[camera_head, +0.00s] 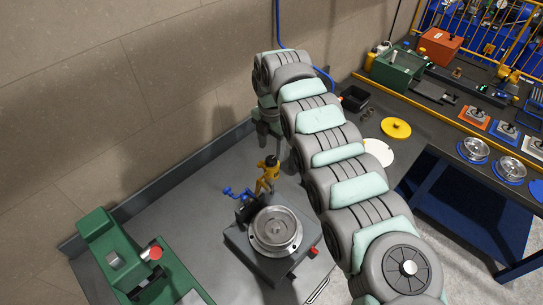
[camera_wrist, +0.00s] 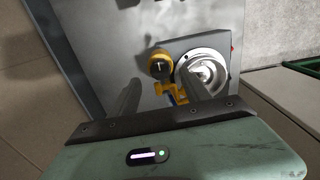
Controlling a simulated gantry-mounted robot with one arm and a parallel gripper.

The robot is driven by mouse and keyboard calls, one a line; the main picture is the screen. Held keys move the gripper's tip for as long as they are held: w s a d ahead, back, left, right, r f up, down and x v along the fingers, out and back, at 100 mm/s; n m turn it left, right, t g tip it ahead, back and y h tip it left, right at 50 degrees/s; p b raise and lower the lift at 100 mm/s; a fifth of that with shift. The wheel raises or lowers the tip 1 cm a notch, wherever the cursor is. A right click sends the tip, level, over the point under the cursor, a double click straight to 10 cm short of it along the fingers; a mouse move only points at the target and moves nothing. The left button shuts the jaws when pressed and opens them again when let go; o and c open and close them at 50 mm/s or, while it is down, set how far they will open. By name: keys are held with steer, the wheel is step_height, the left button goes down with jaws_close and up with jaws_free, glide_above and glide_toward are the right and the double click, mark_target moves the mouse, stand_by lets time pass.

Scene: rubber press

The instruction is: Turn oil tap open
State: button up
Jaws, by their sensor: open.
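A grey block (camera_head: 240,240) on the grey bench carries a round metal dish (camera_head: 276,229). Behind the dish stands a yellow fitting (camera_head: 266,178) with a dark top, and a blue handle-like part (camera_head: 238,194) is at its left. I cannot tell for sure which of these is the oil tap. In the wrist view the round yellow cap (camera_wrist: 160,64) and a yellow bracket (camera_wrist: 172,91) lie beyond my gripper (camera_wrist: 165,100). Its two fingers are apart, with nothing held between them. The blue part cannot be made out there.
A green machine (camera_head: 130,255) with a red knob stands at the left. A red button (camera_head: 315,251) is on the block's right side. A dark table (camera_head: 440,130) with discs and moulds is at the right. Bare bench lies left of the block.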

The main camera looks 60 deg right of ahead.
mark_target(272, 159)
step_height(272, 159, up, 6)
steer(key=b, duration=0.1)
steer(key=shift+r, duration=0.2)
stand_by(0.5)
